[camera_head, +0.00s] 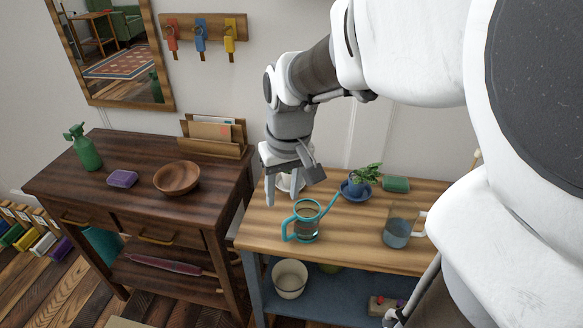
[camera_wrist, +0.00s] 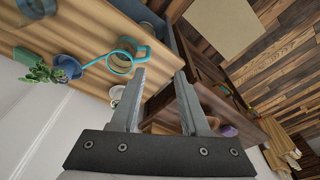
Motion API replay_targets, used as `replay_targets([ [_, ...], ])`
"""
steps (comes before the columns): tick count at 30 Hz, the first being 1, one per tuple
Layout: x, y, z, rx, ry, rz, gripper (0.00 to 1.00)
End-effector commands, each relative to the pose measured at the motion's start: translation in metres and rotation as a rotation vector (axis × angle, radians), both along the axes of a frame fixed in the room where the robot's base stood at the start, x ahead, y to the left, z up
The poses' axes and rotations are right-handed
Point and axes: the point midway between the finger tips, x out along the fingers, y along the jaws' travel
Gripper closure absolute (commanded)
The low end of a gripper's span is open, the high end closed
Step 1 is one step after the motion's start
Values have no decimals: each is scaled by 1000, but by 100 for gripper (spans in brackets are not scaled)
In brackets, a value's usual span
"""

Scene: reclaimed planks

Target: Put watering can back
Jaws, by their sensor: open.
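The watering can (camera_head: 306,226) has a clear body with a teal rim, handle and long spout. It stands upright on the light wooden bench top, near the front left edge, with its spout pointing to the back right. It also shows in the wrist view (camera_wrist: 121,62), left of the fingers. My gripper (camera_head: 284,193) is open and empty, pointing down above the bench's left part, behind and left of the can and apart from it. In the wrist view my gripper (camera_wrist: 157,78) has nothing between its fingers.
A potted plant (camera_head: 360,184), a green block (camera_head: 396,184) and a glass pitcher (camera_head: 399,229) stand on the bench (camera_head: 264,231). A white cup (camera_head: 291,182) is partly hidden behind my gripper. A dark sideboard (camera_head: 133,202) with a wooden bowl (camera_head: 177,177) stands left.

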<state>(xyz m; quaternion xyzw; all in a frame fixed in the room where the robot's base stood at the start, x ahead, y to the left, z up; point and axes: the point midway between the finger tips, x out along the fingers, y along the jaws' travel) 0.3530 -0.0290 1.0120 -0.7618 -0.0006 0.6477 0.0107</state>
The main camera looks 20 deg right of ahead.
Motion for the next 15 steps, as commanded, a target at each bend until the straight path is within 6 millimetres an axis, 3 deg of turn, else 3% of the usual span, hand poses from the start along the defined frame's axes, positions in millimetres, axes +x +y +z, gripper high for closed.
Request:
replay_targets([
  [1,-11,7,27,-1,-81,12,54],
  [4,-33,15,42,-3,-139,16,54],
  [9,-70,22,60,-10,-233,13,54],
  [15,-100,28,66,-19,-310,12,54],
])
